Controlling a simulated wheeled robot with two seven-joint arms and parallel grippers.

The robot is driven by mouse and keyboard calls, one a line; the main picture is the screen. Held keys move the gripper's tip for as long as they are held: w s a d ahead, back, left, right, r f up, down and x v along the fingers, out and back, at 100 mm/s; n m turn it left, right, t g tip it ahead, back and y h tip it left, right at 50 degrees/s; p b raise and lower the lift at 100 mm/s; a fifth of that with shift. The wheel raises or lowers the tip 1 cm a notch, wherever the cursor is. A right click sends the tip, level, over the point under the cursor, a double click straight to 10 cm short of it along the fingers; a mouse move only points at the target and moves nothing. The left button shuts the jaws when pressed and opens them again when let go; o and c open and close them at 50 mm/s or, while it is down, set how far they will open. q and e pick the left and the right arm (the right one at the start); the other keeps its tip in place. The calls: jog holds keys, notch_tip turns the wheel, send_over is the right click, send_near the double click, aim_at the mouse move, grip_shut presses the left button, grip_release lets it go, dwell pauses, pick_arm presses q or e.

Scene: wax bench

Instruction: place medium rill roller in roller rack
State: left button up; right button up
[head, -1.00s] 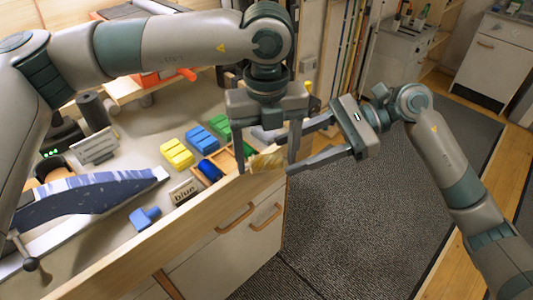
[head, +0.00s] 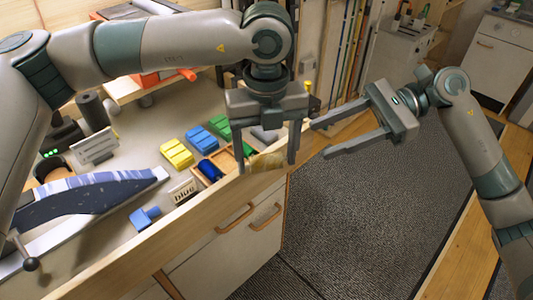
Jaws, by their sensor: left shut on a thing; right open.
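My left gripper (head: 265,165) points down at the bench's front edge, its two fingers on either side of a gold-brown roller (head: 267,162). It is shut on this roller, which I take for the medium rill roller; its size is hard to judge. The wooden roller rack (head: 228,162) lies on the bench just left of the gripper. A blue roller (head: 209,170) lies at its left end and a green one (head: 248,150) shows near the left finger. The fingers hide part of the rack. My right gripper (head: 320,138) is open and empty, to the right of the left gripper.
Yellow (head: 177,153), blue (head: 201,138) and green (head: 221,125) blocks stand behind the rack. A small label block (head: 184,192), a blue tool (head: 145,217) and a blue-white ski (head: 80,195) lie to the left. The floor right of the bench is clear.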

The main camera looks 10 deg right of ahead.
jog(key=w+d+f+m+t+y, duration=0.1)
jog(key=w+f+m+t+y, duration=0.1)
jog(key=w+f+m+t, duration=0.8)
jog(key=w+d+f+m+t+y, duration=0.2)
jog(key=w+f+m+t, duration=0.3)
jog(key=m, duration=0.8)
jog(key=s+d+f+m+t+h, duration=0.15)
jog(key=f+m+h, duration=0.5)
jog(key=f, duration=0.65)
jog(key=s+d+f+m+t+h, duration=0.1)
jog(key=s+d+f+m+h, duration=0.2)
jog(key=f+m, duration=0.9)
jog(key=s+f+m+g+h, duration=0.35)
jog(key=s+f, duration=0.45)
jog(key=f, duration=0.5)
jog(key=s+f+m+g+h, duration=0.2)
jog(key=s+f+m, duration=0.2)
jog(key=s+f, duration=0.65)
jog(key=s+a+f+m+g, duration=0.2)
jog(key=s+f+g, duration=0.1)
jog(key=s+f, duration=0.5)
jog(key=s+a+f+m+g+h, duration=0.1)
jog(key=s+a+f+m+g, duration=0.1)
jog(key=s+f, duration=0.6)
jog(key=s+m+g, duration=0.1)
jog(key=s, duration=0.6)
jog(key=shift+s+a+f, duration=0.25)
jog(key=shift+a+f, duration=0.05)
jog(key=shift+f, duration=0.1)
